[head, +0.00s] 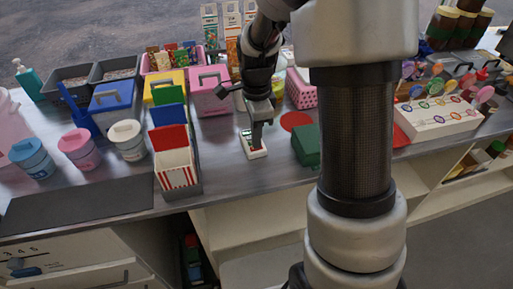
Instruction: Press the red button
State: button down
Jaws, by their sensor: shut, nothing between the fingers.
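A small white box (257,154) with a dark green face and a bit of red lies on the metal counter, near the middle of the head view. My gripper (257,143) points down over this box, and its fingers look closed with nothing held. The fingertips cover part of the face, so the red button is not clearly visible. I cannot tell whether the fingertips touch the box.
A holder with red-striped paper bags (176,170) stands left of the box. A dark green container (306,145) and a flat red disc (295,121) are at its right. A pink bin (210,92) stands behind. Bare counter (225,178) lies in front.

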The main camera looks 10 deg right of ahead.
jog(key=shift+f, duration=0.4)
jog(key=shift+r, duration=0.1)
notch_tip(320, 180, up, 8)
jog(key=p, duration=0.6)
dwell(0.4)
jog(key=s+r+n+t+p, duration=0.2)
jog(key=s+r+n+p, duration=0.2)
jog(key=s+r+n, duration=0.5)
jog(key=s+r+n+t+p, duration=0.3)
jog(key=s+r+n, duration=0.6)
jog(key=r, duration=0.8)
jog(key=shift+s+r+t+p, duration=0.2)
jog(key=shift+r+t+p, duration=0.15)
jog(key=shift+p, duration=0.8)
